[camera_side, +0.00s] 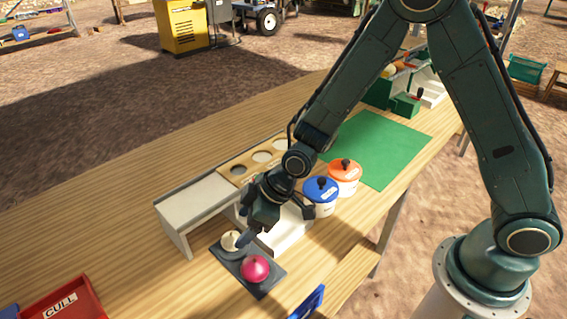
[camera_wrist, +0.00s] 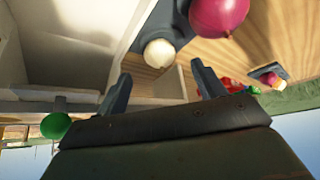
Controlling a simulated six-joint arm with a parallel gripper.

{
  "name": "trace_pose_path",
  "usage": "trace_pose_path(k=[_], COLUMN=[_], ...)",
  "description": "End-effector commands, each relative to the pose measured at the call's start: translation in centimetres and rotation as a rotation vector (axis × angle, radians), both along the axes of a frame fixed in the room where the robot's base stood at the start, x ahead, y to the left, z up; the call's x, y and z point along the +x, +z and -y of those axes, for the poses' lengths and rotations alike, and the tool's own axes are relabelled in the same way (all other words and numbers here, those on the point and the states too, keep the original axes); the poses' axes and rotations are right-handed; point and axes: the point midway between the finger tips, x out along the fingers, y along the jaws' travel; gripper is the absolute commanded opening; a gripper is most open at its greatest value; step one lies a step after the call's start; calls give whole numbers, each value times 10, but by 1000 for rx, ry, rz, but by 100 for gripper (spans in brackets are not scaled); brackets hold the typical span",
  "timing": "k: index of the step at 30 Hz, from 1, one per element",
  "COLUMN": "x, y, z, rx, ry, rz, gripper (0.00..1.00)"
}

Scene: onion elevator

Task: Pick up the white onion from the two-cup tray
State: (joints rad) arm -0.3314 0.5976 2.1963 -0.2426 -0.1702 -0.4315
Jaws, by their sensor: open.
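The white onion (camera_side: 231,240) sits in the left cup of the dark two-cup tray (camera_side: 262,288) on the wooden table. A red-purple onion (camera_side: 255,268) sits in the other cup. My gripper (camera_side: 249,237) is low beside the white onion, at its right in the side view, and partly overlaps it. In the wrist view the white onion (camera_wrist: 159,53) shows ahead of the two fingers and between their lines. My gripper (camera_wrist: 160,85) is open with nothing between the fingers. The red-purple onion (camera_wrist: 218,14) is at the top of the wrist view.
A grey-white raised chute (camera_side: 195,205) stands behind the tray, next to a wooden board with round holes (camera_side: 262,157). A blue-lidded pot (camera_side: 321,193) and an orange-lidded pot (camera_side: 344,175) stand right of my gripper. A red CULL bin (camera_side: 62,304) is at lower left.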

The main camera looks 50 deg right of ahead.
Motion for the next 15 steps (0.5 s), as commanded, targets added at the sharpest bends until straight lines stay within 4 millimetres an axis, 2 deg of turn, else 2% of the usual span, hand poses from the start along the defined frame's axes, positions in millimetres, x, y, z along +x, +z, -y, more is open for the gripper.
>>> trace_pose_path(k=[8,15], x=[1,8], y=[-3,-18], z=[-1,-9], rx=[0,-1], ry=[0,1], rz=[0,0], gripper=[69,69])
